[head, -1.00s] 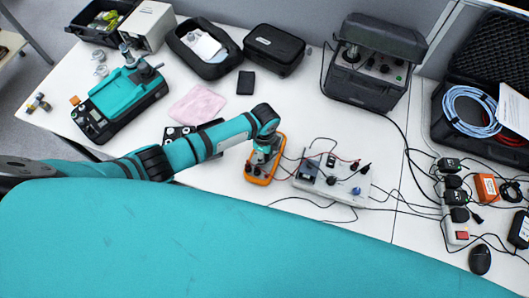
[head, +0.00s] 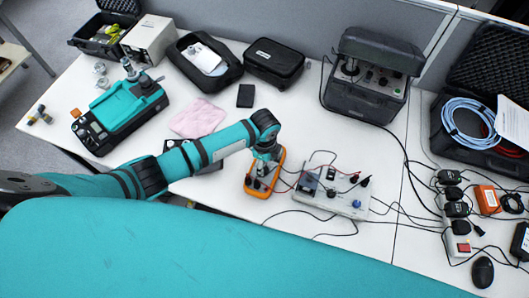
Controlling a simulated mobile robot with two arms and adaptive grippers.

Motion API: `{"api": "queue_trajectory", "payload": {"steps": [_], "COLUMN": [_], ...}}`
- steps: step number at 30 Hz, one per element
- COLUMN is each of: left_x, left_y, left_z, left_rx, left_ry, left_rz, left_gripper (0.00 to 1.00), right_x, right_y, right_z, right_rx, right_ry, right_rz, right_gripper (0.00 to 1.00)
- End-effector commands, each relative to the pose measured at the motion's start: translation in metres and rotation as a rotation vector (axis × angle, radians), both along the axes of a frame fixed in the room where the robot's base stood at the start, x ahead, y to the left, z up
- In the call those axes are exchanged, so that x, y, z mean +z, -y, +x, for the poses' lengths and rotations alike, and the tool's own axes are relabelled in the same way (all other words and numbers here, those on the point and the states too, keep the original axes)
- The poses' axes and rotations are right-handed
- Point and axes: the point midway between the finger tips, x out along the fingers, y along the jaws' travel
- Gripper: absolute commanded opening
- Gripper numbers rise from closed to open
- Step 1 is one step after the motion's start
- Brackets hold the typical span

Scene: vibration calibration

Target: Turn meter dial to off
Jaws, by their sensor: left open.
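Whether the fingers touch the dial cannot be told. My right gripper is out of view.
A teal machine (head: 122,112) stands at the left, with a pink cloth (head: 197,118) beside it. A black case (head: 274,64) and an open grey instrument box (head: 368,88) stand at the back. A power strip (head: 457,222) with cables lies at the right. Bare table lies behind the meter.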

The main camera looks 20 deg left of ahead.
Motion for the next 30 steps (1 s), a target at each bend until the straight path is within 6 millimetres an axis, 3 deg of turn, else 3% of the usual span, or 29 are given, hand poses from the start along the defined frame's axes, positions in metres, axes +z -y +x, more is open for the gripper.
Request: {"api": "queue_trajectory", "payload": {"steps": [6, 12, 26, 28, 30], "left_x": [0.05, 0.079, 0.089, 0.089, 0.091], "left_y": [0.0, 0.0, 0.0, 0.0, 0.002], "left_z": [0.001, 0.001, 0.001, 0.009, 0.029], "left_rx": [-0.001, 0.0, 0.001, 0.003, 0.006], "left_ry": [0.005, 0.003, 0.004, 0.037, 0.128], "left_rz": [-0.001, 0.0, 0.0, -0.003, -0.013], "left_gripper": [0.57, 0.57, 0.56, 0.56, 0.56], "right_x": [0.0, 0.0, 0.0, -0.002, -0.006], "right_y": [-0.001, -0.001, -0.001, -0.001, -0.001], "right_z": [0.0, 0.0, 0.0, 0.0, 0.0], "right_rx": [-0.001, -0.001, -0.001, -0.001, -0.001], "right_ry": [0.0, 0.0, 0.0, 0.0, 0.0], "right_rz": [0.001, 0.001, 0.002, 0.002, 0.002], "right_gripper": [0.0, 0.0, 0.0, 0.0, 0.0]}}
